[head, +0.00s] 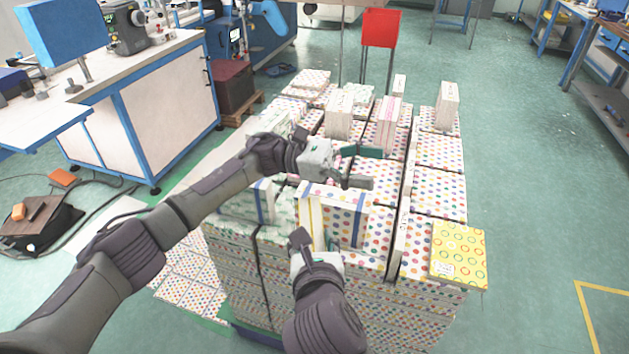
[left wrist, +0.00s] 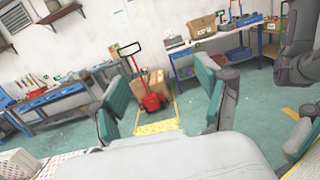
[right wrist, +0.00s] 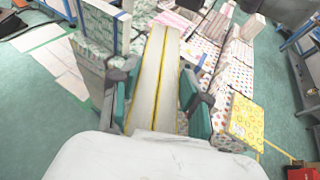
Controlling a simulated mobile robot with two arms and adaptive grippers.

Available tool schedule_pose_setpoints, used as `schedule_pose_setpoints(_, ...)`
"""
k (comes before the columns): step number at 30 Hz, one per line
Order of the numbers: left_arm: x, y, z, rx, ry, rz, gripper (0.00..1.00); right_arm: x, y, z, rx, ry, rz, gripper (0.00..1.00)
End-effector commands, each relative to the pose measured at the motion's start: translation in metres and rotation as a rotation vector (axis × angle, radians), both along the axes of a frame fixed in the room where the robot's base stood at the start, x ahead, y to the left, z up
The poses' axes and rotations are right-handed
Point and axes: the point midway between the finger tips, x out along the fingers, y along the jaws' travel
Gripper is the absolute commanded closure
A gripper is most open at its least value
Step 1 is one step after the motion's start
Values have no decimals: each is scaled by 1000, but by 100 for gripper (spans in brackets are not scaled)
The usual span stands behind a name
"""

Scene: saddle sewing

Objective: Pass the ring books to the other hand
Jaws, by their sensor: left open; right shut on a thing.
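My right gripper (head: 317,243) is shut on the ring books (head: 311,222), a pair standing upright with pale sides and yellow edges. In the right wrist view the ring books (right wrist: 155,85) run between the two teal finger pads and extend away from the gripper. Their lower part is hidden by the gripper. My left gripper (head: 362,167) is open and empty, above the stacks, beyond and to the right of the held books. In the left wrist view nothing is between its teal finger pads (left wrist: 160,98).
Dotted book stacks (head: 438,150) fill the pallet around both grippers, some with books standing upright on top. A yellow ring-patterned book (head: 458,252) lies on the right front stack. A workbench (head: 165,95) stands at left.

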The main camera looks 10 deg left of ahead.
Motion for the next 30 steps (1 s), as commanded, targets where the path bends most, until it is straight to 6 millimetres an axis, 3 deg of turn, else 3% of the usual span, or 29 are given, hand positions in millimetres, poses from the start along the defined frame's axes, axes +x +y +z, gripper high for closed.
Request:
schedule_pose_setpoints(2,-29,-13,0,170,-264,-177,24,0,0,3,3,-6,0,100)
schedule_pose_setpoints(5,-50,-5,-14,387,-538,-396,24,0,0,3,3,-6,0,100)
schedule_pose_setpoints(9,-53,32,-25,661,-800,-665,24,0,0,3,3,-6,0,100)
schedule_pose_setpoints(12,-47,60,-23,812,-902,-806,24,0,0,3,3,-6,0,100)
schedule_pose_setpoints(15,-41,80,-18,912,-952,-893,24,0,0,3,3,-6,0,100)
schedule_pose_setpoints(20,-39,91,-19,966,-972,-944,24,0,0,3,3,-6,0,100)
schedule_pose_setpoints(30,-61,87,-71,965,-970,-944,24,0,0,3,3,-6,0,100)
